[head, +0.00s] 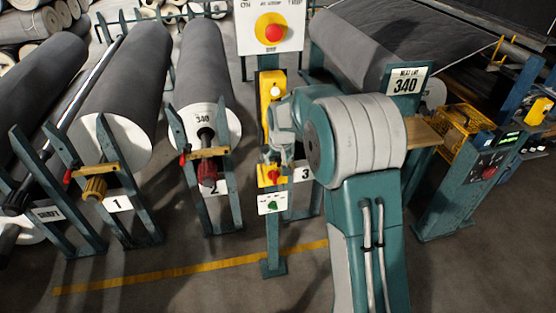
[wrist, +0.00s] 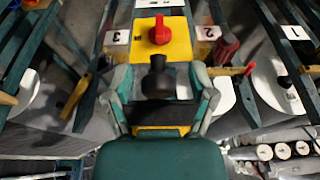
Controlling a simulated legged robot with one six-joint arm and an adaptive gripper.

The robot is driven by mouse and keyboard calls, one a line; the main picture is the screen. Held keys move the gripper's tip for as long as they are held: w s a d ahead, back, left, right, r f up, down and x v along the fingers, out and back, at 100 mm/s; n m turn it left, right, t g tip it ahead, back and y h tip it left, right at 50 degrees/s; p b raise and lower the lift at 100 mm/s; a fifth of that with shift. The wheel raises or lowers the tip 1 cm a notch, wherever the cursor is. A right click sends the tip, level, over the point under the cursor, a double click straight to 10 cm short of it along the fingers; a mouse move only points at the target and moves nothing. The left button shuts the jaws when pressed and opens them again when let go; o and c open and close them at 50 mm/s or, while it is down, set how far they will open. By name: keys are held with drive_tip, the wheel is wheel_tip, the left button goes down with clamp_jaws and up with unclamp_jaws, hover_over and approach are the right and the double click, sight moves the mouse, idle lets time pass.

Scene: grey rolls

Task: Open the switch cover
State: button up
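A green post carries a yellow panel (head: 266,88) with a pale round knob. Below it is a yellow plate with a red rotary switch (head: 271,175). The switch also shows in the wrist view (wrist: 159,31), on its yellow plate (wrist: 178,45). My gripper (head: 275,153) is in front of the post, just above the red switch in the head view. In the wrist view my gripper's fingers (wrist: 161,76) stand apart on either side of a black knob (wrist: 157,80), with gaps to it. I cannot tell which part is the cover or whether it is shut.
A white sign box with a red button (head: 273,33) tops the post. Rolls in green stands (head: 203,80) are to the left, with a red handle (head: 208,174) and a yellow one (head: 95,187). A yellow crate (head: 460,122) and control pedestal are right. Floor in front is clear.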

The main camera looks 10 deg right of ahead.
drive_tip(key=v, duration=1.1)
drive_tip(key=shift+r, duration=0.4)
drive_tip(key=shift+s, duration=0.1)
drive_tip(key=s+r+t, duration=0.1)
drive_tip(key=s+r, duration=0.3)
drive_tip(key=s, duration=0.4)
drive_tip(key=s+r, duration=0.4)
drive_tip(key=s, duration=0.5)
drive_tip(key=s+f+t, duration=0.1)
drive_tip(key=s+f, duration=0.2)
drive_tip(key=s, duration=1.2)
drive_tip(key=shift+s, duration=0.35)
